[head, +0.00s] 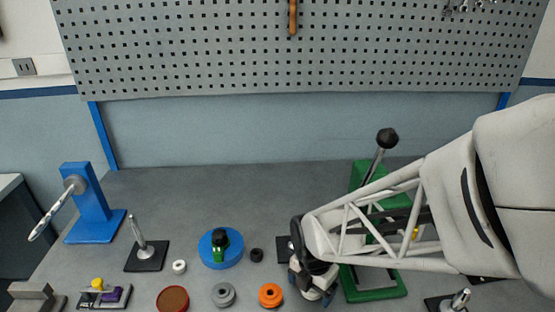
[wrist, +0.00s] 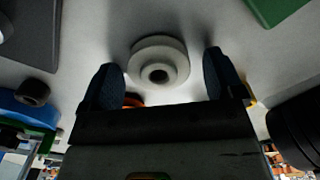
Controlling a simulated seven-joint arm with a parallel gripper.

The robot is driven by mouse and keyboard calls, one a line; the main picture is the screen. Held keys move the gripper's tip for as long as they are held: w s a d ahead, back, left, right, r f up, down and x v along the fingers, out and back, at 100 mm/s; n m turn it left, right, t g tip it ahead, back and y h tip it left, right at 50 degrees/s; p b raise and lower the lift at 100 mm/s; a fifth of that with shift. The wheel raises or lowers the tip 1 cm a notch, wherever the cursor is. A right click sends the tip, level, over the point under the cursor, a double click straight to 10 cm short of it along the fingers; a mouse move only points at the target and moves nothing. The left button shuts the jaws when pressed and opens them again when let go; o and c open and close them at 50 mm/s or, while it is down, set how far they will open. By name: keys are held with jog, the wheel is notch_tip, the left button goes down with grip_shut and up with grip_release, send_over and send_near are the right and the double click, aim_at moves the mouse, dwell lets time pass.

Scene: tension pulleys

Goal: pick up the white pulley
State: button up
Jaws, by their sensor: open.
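The white pulley (wrist: 172,52) is a pale stepped disc with a dark centre hole, lying on the grey bench in the wrist view. My gripper (wrist: 160,66) is open, with one dark finger to the left of the pulley and one to the right. The wrist view shows gaps between the fingers and the pulley. In the head view my gripper (head: 313,288) is low over the bench, and it and my arm hide most of the pulley's spot.
An orange pulley (head: 270,295) and a grey pulley (head: 223,294) lie to the left of my gripper. The green press (head: 375,286) stands close on the right.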

dwell(0.4)
jog(key=c, duration=1)
jog(key=shift+c, duration=0.2)
jog(key=shift+r, duration=0.2)
jog(key=shift+r, duration=0.6)
notch_tip(320, 180, up, 2)
jog(key=shift+r, duration=0.1)
jog(key=s+d, duration=0.1)
jog(key=s, duration=0.9)
jog(key=s+d+r, duration=0.1)
jog(key=s, duration=0.4)
jog(key=shift+s+d+r, duration=0.1)
jog(key=shift+s+d, duration=0.2)
jog(key=shift+s, duration=0.05)
